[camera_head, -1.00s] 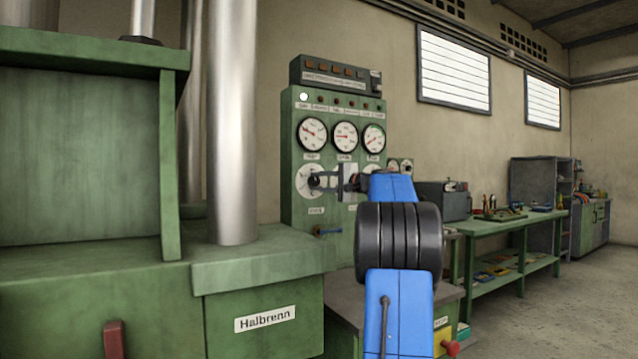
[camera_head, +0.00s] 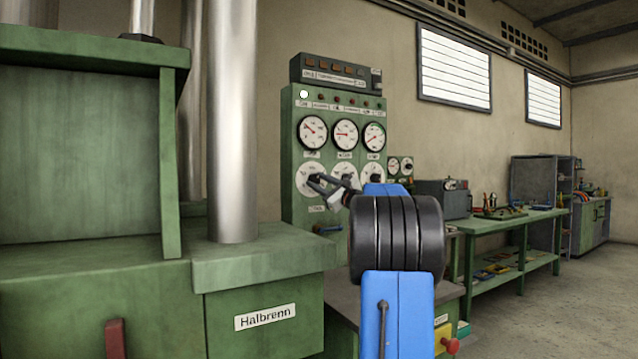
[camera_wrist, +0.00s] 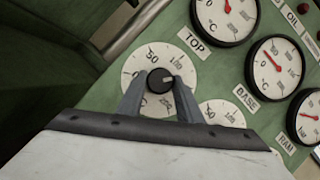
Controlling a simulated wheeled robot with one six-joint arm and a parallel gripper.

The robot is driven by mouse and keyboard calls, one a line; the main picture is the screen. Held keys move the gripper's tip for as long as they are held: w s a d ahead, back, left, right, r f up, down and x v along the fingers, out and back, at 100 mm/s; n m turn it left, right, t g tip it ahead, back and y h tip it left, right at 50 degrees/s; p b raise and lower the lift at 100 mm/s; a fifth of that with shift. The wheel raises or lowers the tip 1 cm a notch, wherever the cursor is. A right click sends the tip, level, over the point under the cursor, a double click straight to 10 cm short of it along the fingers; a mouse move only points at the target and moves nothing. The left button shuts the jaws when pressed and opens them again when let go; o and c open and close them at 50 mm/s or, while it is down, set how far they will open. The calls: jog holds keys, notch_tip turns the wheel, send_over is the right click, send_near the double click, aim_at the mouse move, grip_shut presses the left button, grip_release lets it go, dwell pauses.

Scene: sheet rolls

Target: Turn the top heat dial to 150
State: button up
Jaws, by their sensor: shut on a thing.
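The top heat dial is a round white dial face (camera_head: 303,172) with a black knob, at the left of the lower row on the green panel. In the wrist view the dial (camera_wrist: 137,63) sits beside the "TOP" label (camera_wrist: 194,43), and its knob (camera_wrist: 158,80) is between my fingers. My gripper (camera_head: 318,184) is shut on the knob; it also shows in the wrist view (camera_wrist: 160,90). The knob's light mark points right, just below the 100 mark. "50" and "100" are readable on the dial; my fingers hide part of its lower scale.
The base dial (camera_wrist: 221,114) is close beside the held knob. Three gauges sit above the dials, the top gauge (camera_head: 312,132) at left. A thick steel column (camera_head: 232,120) of the green press stands left of the panel. A green workbench (camera_head: 510,228) is at right.

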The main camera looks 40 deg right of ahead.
jog(key=m+h, duration=0.1)
jog(key=m, duration=0.2)
jog(key=m+h, duration=0.2)
jog(key=m, duration=0.2)
jog(key=shift+a+f+t+h, duration=0.1)
jog(key=shift+a+t+h, duration=0.05)
jog(key=shift+t+h, duration=0.15)
jog(key=shift+m, duration=0.3)
jog(key=o, duration=1)
jog(key=shift+o, duration=0.2)
jog(key=v, duration=1.7)
jog(key=shift+s+a, duration=0.15)
